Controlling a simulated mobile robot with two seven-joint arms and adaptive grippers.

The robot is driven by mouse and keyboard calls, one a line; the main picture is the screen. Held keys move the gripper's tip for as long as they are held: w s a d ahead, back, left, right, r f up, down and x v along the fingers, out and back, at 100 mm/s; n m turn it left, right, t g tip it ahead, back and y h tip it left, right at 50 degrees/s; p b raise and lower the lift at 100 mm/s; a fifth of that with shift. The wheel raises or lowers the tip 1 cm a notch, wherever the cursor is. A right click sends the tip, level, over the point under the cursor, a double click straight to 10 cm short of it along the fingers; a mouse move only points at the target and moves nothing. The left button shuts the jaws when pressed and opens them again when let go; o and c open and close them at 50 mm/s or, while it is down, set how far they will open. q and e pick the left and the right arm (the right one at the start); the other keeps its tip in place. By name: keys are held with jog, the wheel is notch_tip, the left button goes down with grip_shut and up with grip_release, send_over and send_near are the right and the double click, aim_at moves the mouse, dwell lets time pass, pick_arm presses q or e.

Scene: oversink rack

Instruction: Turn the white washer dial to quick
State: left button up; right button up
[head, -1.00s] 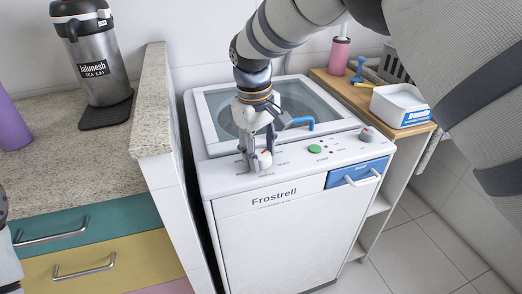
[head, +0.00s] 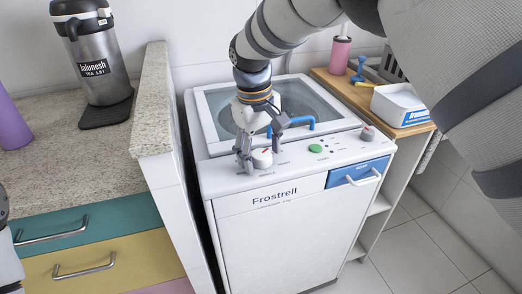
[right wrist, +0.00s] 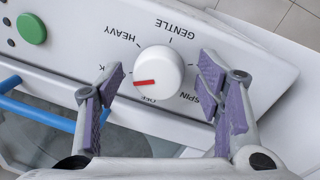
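The white washer dial (head: 262,158) is on the control panel at the front left of the washer's top. In the right wrist view the dial (right wrist: 160,72) has a red mark pointing left, toward the side where a partly hidden label ends in K. OFF, SPIN, GENTLE and HEAVY are printed around it. My right gripper (head: 259,155) is open over the dial. In the right wrist view its purple-padded fingers (right wrist: 160,88) stand on either side of the dial, with gaps to both. My left gripper is not clearly visible; only arm parts show at the left edge.
The washer (head: 270,240) also has a green button (head: 316,148), a second knob (head: 367,133), a blue lid handle (head: 300,121) and a blue drawer (head: 358,172). A wooden shelf (head: 405,131) with a white tub (head: 400,106) stands at right. A stone counter edge (head: 152,110) rises at left.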

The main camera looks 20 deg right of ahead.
aim_at(257, 156)
notch_tip(257, 156, up, 12)
jog(key=a, duration=0.1)
jog(key=shift+s, duration=0.2)
